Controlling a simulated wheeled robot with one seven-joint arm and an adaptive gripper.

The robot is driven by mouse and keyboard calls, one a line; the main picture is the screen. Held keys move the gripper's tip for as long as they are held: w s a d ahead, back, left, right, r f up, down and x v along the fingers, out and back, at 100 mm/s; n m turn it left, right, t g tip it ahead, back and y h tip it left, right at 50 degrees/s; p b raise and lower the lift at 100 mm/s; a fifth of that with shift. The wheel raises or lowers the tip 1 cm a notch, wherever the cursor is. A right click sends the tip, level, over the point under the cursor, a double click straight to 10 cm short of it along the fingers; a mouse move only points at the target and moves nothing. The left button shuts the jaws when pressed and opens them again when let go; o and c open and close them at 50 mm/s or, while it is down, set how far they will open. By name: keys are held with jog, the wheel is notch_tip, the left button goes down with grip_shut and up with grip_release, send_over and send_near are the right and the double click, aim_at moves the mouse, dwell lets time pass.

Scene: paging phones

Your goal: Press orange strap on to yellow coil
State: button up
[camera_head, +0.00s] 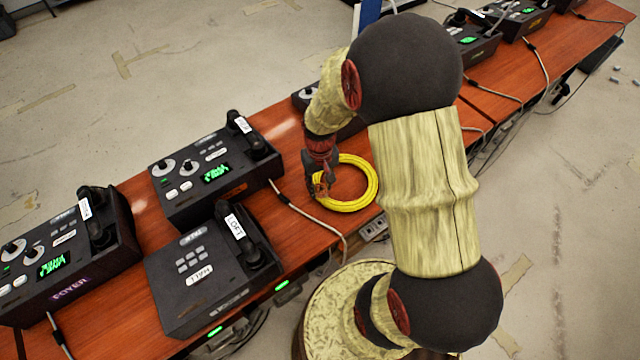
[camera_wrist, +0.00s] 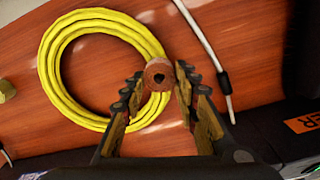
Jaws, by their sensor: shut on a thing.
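The yellow coil (camera_head: 374,187) lies flat on the wooden table near its front edge; it also shows in the wrist view (camera_wrist: 50,62). My gripper (camera_head: 320,186) points down over the coil's left side in the head view. In the wrist view my gripper (camera_wrist: 160,82) is shut on a small round orange-brown piece, which I take to be the orange strap (camera_wrist: 158,70). The strap overlaps the coil's right side there. I cannot tell whether it touches the coil. In the head view my fingers mostly hide the strap.
Dark phone units (camera_head: 190,262) stand left of the coil, one (camera_head: 215,175) close by. A pale cable (camera_head: 310,214) runs between this unit and the coil. A white cable (camera_wrist: 205,45) shows in the wrist view. A small yellowish piece (camera_wrist: 6,91) sits at its left edge.

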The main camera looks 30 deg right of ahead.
aim_at(320, 188)
jog(key=shift+f, duration=0.3)
dwell(1.3)
jog(key=o, duration=0.8)
jog(key=shift+c, duration=0.2)
jog(key=o, duration=0.4)
jog(key=shift+o, duration=1)
jog(key=shift+r, duration=0.15)
jog(key=shift+r+p, duration=2.65)
jog(key=shift+r, duration=0.75)
